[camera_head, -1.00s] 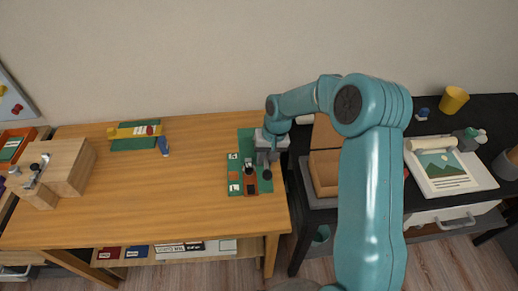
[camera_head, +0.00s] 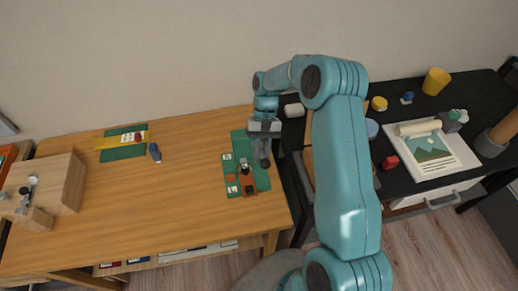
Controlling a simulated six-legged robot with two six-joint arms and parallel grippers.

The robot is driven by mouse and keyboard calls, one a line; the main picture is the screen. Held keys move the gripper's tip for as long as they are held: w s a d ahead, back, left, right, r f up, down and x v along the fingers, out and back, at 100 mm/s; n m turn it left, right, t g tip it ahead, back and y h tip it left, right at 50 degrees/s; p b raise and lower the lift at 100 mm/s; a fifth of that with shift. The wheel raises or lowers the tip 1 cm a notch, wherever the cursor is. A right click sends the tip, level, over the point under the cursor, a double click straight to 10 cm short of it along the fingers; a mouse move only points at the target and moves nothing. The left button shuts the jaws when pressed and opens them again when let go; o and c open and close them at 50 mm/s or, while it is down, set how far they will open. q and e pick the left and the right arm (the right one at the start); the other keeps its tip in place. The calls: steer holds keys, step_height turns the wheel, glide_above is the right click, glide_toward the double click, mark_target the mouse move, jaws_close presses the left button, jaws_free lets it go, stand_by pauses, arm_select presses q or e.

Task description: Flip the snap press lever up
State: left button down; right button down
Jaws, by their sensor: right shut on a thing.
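The snap press (camera_head: 248,184) is a small orange-brown and black device on a green mat (camera_head: 262,183) near the right end of the wooden table. My right gripper (camera_head: 264,158) points down over the right part of the mat, just behind and right of the press body. It is shut on a small dark piece, which looks like the press lever; the jaws and arm hide most of it, and its exact angle is hard to tell. My left gripper is not in view.
The wooden table (camera_head: 190,215) has clear room left of the mat. A black desk (camera_head: 385,128) with a picture sheet (camera_head: 432,150) is at right.

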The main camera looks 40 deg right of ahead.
steer(key=shift+w+d+r+g+y, duration=0.25)
steer(key=shift+r+g+y, duration=0.15)
steer(key=shift+g, duration=0.2)
steer(key=c, duration=1.1)
jaws_free()
steer(key=shift+c, duration=0.2)
steer(key=shift+w+r, duration=0.15)
steer(key=b+v, duration=0.1)
steer(key=v, duration=0.8)
steer(key=shift+w, duration=0.1)
steer(key=p+v, duration=0.2)
steer(key=p, duration=0.2)
steer(key=shift+d+r, duration=0.2)
